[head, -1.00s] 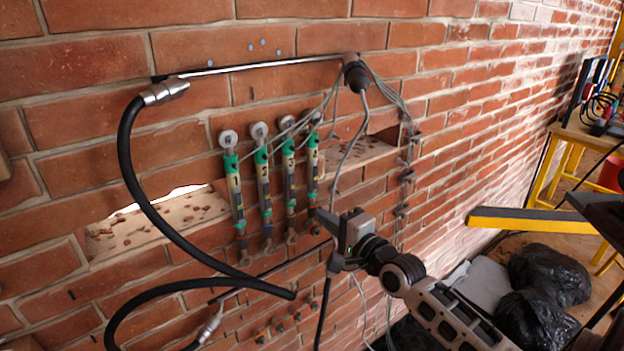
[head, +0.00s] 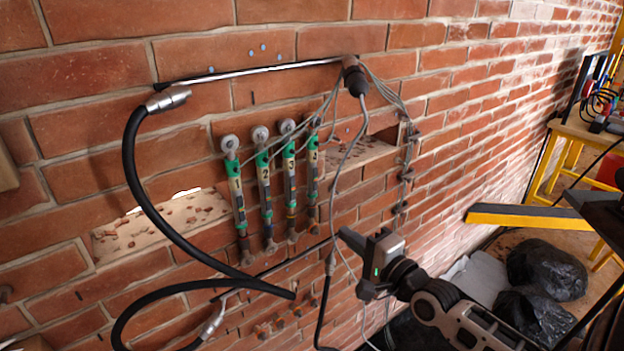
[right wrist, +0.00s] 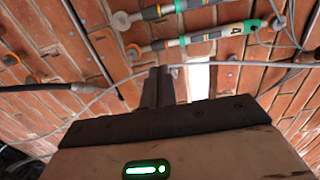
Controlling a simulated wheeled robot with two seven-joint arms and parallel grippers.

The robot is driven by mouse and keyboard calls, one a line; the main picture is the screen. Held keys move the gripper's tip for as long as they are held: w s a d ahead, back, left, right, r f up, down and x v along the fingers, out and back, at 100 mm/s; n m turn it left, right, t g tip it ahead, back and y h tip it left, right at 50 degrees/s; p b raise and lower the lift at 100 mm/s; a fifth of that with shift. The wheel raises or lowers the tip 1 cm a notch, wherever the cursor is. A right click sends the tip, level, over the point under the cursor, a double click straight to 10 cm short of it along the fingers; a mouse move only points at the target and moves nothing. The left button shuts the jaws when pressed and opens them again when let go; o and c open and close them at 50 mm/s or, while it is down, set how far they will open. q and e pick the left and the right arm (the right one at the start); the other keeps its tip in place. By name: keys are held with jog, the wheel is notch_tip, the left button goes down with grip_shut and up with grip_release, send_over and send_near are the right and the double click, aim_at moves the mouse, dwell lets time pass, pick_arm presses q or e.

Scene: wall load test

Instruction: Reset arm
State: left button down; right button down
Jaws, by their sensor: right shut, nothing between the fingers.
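My right gripper (head: 350,236) is in the lower middle of the head view, in front of the brick wall (head: 450,95). Its fingers are shut together and hold nothing; they also show in the right wrist view (right wrist: 158,80). Several numbered green-and-grey cylinders (head: 265,188) hang upright in a row on the wall, left of and above the gripper. Two of them lie across the top of the right wrist view, one a cylinder marked 4 (right wrist: 228,31). My left gripper is not in view.
A black hose (head: 133,165) loops on the left from a metal rod (head: 250,68). Grey cables (head: 350,140) hang close to the right gripper. A yellow beam (head: 525,216), black bags (head: 548,270) and a yellow-legged table (head: 575,140) stand at the right.

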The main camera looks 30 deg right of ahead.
dwell(0.4)
